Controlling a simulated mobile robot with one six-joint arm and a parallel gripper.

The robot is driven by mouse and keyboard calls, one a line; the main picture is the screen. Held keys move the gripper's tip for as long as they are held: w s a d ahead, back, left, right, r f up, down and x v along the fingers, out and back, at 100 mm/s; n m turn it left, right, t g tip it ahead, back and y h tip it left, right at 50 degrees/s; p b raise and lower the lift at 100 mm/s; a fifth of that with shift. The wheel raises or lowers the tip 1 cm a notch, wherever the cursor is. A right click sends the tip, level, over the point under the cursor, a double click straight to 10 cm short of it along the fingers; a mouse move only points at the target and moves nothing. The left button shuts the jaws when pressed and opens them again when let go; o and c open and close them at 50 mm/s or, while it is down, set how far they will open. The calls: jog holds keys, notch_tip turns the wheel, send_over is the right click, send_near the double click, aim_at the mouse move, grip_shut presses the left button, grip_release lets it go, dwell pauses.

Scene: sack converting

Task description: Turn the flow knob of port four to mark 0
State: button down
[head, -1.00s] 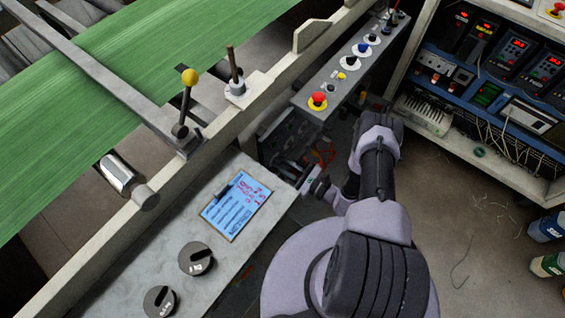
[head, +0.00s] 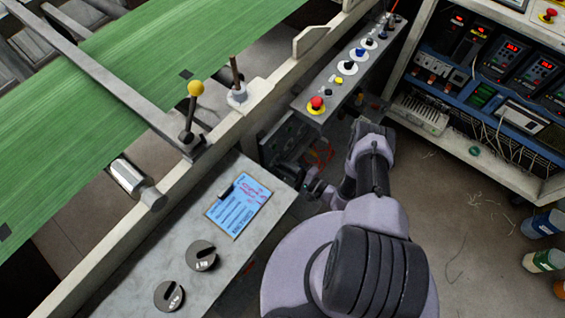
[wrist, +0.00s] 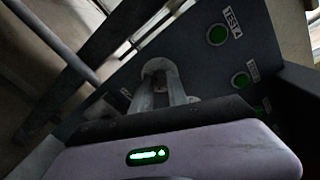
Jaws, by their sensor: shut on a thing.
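My gripper (wrist: 165,88) is in the wrist view, its two pale grey fingers closed on a small knob (wrist: 159,77) at a dark panel (wrist: 200,70). The fingers hide most of the knob, so its pointer and scale marks cannot be read. A label reading "TEST 4" (wrist: 232,22) sits up and right of the fingers, beside a green button (wrist: 217,35). In the head view my arm reaches down into the dark recess (head: 285,150) below the control console, where the gripper is small and hard to make out.
A console (head: 345,85) with a red emergency button (head: 316,104) overhangs the recess. A grey bench (head: 150,250) with two black knobs (head: 201,255) and a blue card (head: 238,207) stands left of my arm. An electrical cabinet (head: 480,100) is right. Floor between is mostly clear.

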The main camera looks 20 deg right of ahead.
jog(key=shift+n+p, duration=1.8)
jog(key=shift+n, duration=1.6)
jog(key=c, duration=1.3)
grip_release()
jog(key=v, duration=1.7)
jog(key=shift+s+p, duration=0.35)
jog(key=shift+p, duration=0.1)
jog(key=shift+r, duration=0.15)
